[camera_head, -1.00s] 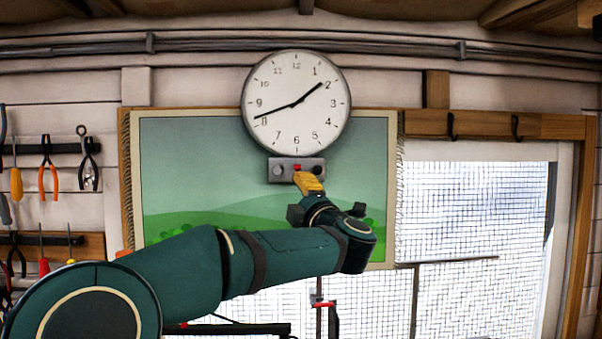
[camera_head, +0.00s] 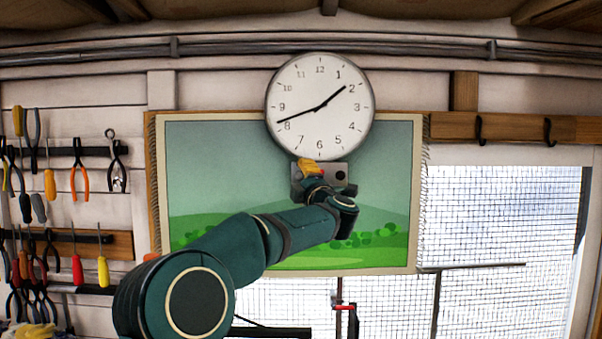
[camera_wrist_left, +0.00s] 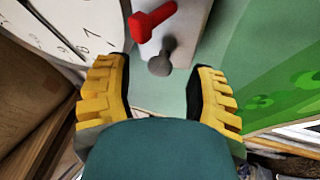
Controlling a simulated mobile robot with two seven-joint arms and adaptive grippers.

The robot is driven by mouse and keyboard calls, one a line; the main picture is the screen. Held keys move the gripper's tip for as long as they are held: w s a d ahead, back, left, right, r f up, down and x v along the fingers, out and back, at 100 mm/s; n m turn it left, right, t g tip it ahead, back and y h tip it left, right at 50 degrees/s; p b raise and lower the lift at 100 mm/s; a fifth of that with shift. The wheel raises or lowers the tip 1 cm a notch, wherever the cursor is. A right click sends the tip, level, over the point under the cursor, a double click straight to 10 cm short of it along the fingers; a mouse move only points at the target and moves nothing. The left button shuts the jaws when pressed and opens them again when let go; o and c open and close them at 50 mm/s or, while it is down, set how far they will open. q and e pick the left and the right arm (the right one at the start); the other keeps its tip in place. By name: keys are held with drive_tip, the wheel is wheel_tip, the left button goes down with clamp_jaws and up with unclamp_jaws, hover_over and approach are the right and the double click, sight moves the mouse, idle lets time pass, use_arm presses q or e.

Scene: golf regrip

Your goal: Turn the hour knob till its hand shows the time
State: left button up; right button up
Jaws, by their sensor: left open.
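A round white wall clock (camera_head: 330,120) hangs above a small grey control box (camera_head: 350,165). The clock's short hand points just short of 2 and the long hand between 8 and 9. A dark knob (camera_head: 340,176) shows on the box's right side. My left gripper (camera_head: 310,168), with yellow fingers, covers the box's left part. In the left wrist view its fingers (camera_wrist_left: 162,76) are open, with a grey knob (camera_wrist_left: 160,62) ahead in the gap, not gripped. A red lever (camera_wrist_left: 152,20) sits beside that knob. My right gripper is not in view.
A landscape wall hanging (camera_head: 220,170) lies behind the arm. Tools such as pliers (camera_head: 116,165) hang on racks at the left. A mesh-covered window (camera_head: 490,230) is at the right. The wall around the clock is mostly clear.

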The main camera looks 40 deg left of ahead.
use_arm(q)
drive_tip(key=shift+w+a+r, duration=0.2)
drive_tip(key=shift+w+a, duration=0.1)
drive_tip(key=shift+a, duration=0.3)
